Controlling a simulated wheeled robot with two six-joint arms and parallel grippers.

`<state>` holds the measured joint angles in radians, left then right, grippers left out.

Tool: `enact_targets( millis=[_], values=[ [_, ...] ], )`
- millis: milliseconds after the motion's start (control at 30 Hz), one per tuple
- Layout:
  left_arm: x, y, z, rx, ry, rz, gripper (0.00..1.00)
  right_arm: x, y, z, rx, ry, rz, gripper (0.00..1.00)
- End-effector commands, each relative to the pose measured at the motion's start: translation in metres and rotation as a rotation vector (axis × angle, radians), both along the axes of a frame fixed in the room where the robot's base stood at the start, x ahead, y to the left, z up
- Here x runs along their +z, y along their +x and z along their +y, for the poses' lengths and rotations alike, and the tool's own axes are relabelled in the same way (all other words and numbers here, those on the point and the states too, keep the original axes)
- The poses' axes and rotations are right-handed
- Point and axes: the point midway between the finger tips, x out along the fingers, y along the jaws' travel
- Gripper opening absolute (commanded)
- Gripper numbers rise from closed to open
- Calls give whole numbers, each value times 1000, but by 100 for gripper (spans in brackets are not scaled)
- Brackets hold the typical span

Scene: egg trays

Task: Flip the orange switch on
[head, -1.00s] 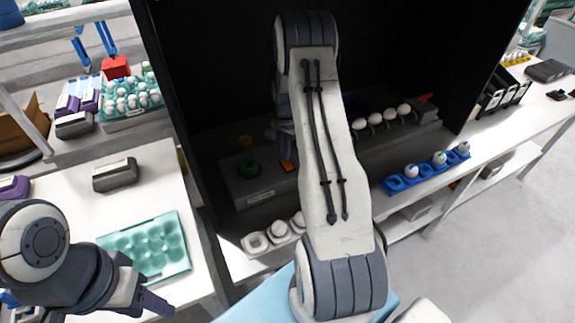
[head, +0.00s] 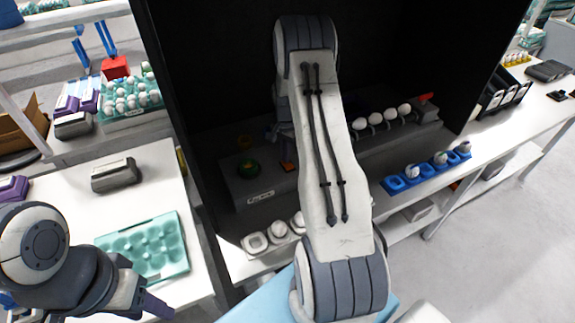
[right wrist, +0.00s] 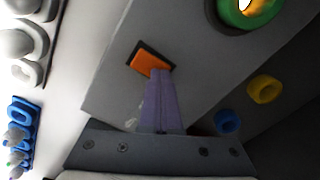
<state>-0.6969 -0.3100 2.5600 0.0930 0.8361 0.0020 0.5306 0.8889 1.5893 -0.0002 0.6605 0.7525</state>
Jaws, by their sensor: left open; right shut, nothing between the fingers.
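The orange switch (right wrist: 146,63) sits in a dark frame on a grey panel (right wrist: 115,85) in the right wrist view. In the head view only a small dim part of the switch (head: 288,167) shows beside my right arm. My right gripper (right wrist: 160,73) is shut and empty, its purple fingertips at the lower edge of the switch, seemingly touching it. Which way the switch is tilted I cannot tell. In the head view my right gripper is mostly hidden behind its arm. My left gripper (head: 150,298) is open and empty at the lower left, near the teal tray (head: 185,258).
A green ring (right wrist: 228,15) with a bright yellow-white centre sits on the panel. Yellow (right wrist: 264,88) and blue (right wrist: 227,121) rings lie to the right. The dark booth wall (head: 180,130) stands left of my right arm. A blue egg holder (head: 395,186) is at right.

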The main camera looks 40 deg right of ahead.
Motion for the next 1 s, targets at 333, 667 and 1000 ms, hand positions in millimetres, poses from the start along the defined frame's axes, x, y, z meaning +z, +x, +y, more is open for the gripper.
enact_targets(
  millis=[333, 667, 1000],
  values=[
    [17, 0, 0, 0, 0, 0, 50, 22, -1, 1, 0, 2, 3, 0],
    [36, 0, 0, 0, 0, 0, 50, 48, -1, 0, 0, 2, 2, 0],
    [51, 0, 0, 0, 0, 0, 50, 70, -1, 1, 0, 2, 4, 0]
  ],
)
